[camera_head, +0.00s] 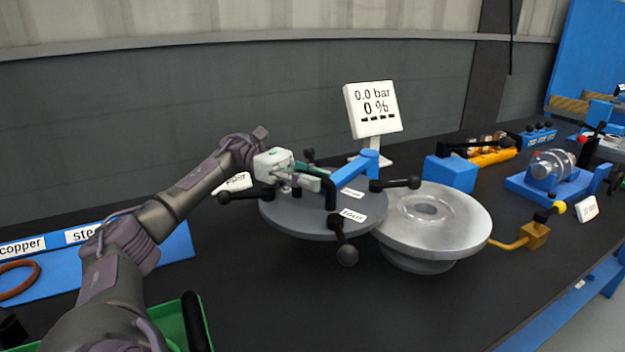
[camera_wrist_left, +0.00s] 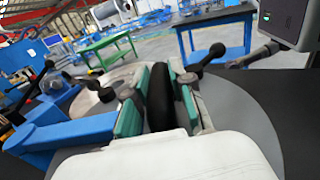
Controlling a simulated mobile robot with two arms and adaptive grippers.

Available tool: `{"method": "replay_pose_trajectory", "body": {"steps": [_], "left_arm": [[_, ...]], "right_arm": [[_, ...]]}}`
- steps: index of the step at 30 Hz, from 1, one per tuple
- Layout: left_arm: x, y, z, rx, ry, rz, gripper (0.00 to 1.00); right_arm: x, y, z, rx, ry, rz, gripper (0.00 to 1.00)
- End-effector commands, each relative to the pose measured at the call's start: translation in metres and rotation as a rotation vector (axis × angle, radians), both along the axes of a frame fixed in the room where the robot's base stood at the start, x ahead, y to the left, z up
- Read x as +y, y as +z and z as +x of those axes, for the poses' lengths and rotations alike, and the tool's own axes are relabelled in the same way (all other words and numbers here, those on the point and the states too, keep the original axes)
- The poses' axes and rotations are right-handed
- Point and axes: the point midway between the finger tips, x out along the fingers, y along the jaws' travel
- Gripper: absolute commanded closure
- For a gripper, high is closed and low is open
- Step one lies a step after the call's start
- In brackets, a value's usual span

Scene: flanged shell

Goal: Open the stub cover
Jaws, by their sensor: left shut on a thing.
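The stub cover (camera_head: 290,218) is a dark grey disc with white labels and several black knobbed levers at its rim. It sits to the left of the silver flanged shell (camera_head: 455,222), whose top face and central hole are largely exposed. A blue hinge arm (camera_head: 362,166) reaches over the cover near the shell. My left gripper (camera_head: 312,180) is above the cover, shut on its black handle (camera_head: 331,194). In the left wrist view the black handle (camera_wrist_left: 160,98) stands between the green pads of the left gripper (camera_wrist_left: 158,108).
A white gauge sign (camera_head: 373,108) reading 0.0 bar and 0 % stands behind the cover. A blue labelled rack (camera_head: 178,245) lies left.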

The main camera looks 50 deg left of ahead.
Motion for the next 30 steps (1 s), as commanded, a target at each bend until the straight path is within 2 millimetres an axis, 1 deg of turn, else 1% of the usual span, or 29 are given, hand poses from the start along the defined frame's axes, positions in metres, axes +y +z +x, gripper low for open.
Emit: {"method": "replay_pose_trajectory", "body": {"steps": [7,8,12,20,23,26,30], "left_arm": [[0.0,0.0,0.0,0.0,-0.001,0.002,1.0],[0.0,0.0,0.0,0.0,-0.001,0.002,0.76],[0.0,0.0,0.0,0.0,-0.001,0.001,0.52],[0.0,0.0,0.0,-0.001,-0.001,0.001,0.52],[0.004,0.001,-0.001,-0.002,0.0,0.0,0.52],[0.015,0.001,-0.002,-0.002,0.002,-0.001,0.52],[0.038,0.002,-0.005,-0.005,0.004,-0.002,0.52]], "right_arm": [[0.0,0.0,0.0,0.0,0.0,0.0,0.5],[0.0,0.0,0.0,0.0,0.0,0.0,0.5],[0.0,0.0,0.0,0.0,0.0,0.0,0.5],[-0.001,0.001,0.001,-0.003,0.0,0.0,0.5],[-0.002,0.002,0.002,-0.005,-0.001,-0.002,0.5],[-0.001,0.001,0.001,-0.004,0.0,-0.001,0.5],[-0.001,0.001,0.001,-0.003,0.0,0.0,0.5]]}}
